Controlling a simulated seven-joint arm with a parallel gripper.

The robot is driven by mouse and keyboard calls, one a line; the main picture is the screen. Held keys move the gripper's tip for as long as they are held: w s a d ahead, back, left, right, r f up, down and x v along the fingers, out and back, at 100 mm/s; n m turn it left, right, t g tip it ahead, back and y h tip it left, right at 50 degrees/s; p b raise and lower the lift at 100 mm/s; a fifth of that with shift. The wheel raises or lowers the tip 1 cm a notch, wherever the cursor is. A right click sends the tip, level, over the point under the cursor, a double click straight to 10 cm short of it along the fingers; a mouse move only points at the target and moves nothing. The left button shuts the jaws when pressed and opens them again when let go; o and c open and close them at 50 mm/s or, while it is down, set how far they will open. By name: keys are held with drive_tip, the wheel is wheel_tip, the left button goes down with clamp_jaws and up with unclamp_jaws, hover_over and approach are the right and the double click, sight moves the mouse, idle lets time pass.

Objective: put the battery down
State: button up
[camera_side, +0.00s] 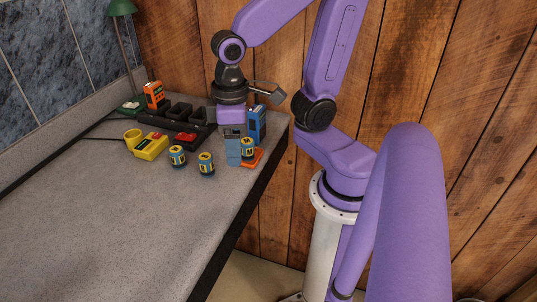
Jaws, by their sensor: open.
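A blue battery with a yellow band (248,147) stands upright at the orange pad (258,157), near the right edge of the counter. My gripper (239,157) points down at it, with its blue-grey fingers low beside the battery. The jaws are open. The fingers overlap the battery's left side in this view, and I cannot tell whether they touch it. The fingers and battery hide part of the pad. Two similar batteries stand upright on the counter to the left, one nearer (206,164) and one farther left (177,156).
A blue device (258,119) stands close behind the battery. A black charger strip (160,120) runs along the back, with an orange device (154,95) upright at its left. A yellow device (151,147) lies left. A green lamp (121,7) stands behind. The front counter is clear.

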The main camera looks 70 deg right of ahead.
drive_tip(key=s+n, duration=0.7)
drive_tip(key=shift+s+f, duration=0.4)
drive_tip(key=shift+f, duration=0.05)
idle(0.8)
